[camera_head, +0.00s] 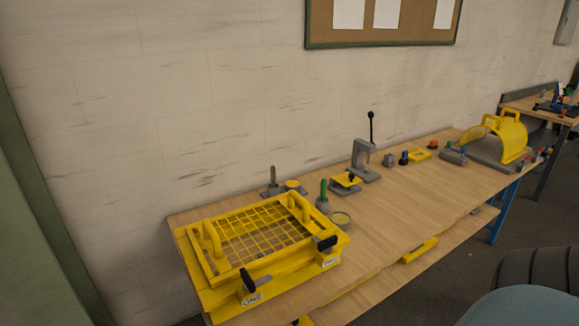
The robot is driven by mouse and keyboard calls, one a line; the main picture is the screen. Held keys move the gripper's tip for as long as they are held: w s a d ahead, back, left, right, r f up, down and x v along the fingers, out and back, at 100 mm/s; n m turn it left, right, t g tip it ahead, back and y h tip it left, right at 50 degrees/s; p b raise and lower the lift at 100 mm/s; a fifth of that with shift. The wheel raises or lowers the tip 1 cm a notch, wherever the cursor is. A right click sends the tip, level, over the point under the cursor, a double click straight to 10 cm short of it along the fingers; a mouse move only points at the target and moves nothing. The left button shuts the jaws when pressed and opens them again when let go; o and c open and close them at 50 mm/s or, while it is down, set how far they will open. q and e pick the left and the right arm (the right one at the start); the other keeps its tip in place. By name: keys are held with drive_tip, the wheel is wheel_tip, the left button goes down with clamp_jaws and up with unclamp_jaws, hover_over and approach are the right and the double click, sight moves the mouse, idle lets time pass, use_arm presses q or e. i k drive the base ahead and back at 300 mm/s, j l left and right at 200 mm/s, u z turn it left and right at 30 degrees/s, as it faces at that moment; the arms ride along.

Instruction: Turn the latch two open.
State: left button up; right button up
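Latch two (325,243) is a black handle at the right front corner of a yellow guard frame (197,280) with a grid top. A white label (330,262) sits below it; its lettering is too small to read surely. Latch one (248,281) is a similar black handle at the left front, above a label reading ONE (252,299). The two handles point in different directions. The grid guard (262,238) lies flat and has two yellow grab handles. Neither of my grippers shows in the head view.
The guard stands at the near left end of a long wooden bench (395,215). Behind it are a green-handled tool (324,192) and a lever press (363,160). A yellow hood (513,138) stands at the far right. The bench middle front is clear.

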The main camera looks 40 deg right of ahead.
sight(324, 245)
drive_tip(key=z, duration=1.65)
